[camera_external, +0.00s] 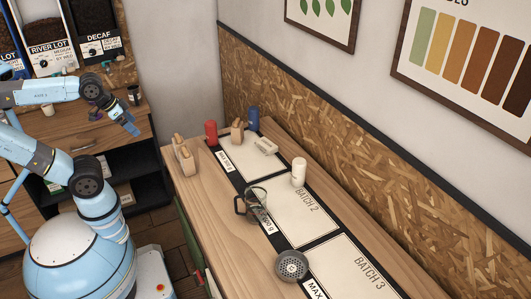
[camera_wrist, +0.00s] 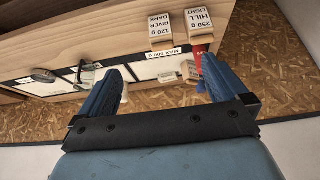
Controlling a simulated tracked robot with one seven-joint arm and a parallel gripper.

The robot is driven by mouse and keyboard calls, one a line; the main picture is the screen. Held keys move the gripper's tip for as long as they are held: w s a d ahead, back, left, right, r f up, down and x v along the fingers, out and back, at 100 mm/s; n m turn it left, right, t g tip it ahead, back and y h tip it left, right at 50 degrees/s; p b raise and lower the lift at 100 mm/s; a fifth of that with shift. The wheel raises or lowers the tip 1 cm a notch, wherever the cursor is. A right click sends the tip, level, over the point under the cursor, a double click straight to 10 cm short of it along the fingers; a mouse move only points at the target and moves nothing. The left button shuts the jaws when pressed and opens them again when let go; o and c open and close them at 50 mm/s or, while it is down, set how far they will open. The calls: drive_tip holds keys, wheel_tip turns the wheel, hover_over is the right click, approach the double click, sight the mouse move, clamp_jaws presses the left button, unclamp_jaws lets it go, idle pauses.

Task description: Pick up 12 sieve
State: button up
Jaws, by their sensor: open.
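A round grey disc with a perforated-looking top (camera_external: 292,264), which looks like a sieve, lies at the near end of the table by the Batch 3 mat. No number can be read on it. My gripper (camera_external: 131,127) is at the left in the external view, raised in front of the shelf and well away from the disc. In the wrist view my gripper (camera_wrist: 165,66) has its two blue fingers spread with nothing held between them.
The table (camera_external: 215,215) holds a glass jug (camera_external: 251,203), a white cylinder (camera_external: 299,171), a red canister (camera_external: 211,133), a blue canister (camera_external: 253,118) and tan bags (camera_external: 183,157). An OSB panel (camera_external: 330,150) backs it. Bean dispensers (camera_external: 50,45) stand at the upper left.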

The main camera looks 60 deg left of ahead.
drive_tip(key=c, duration=1.1)
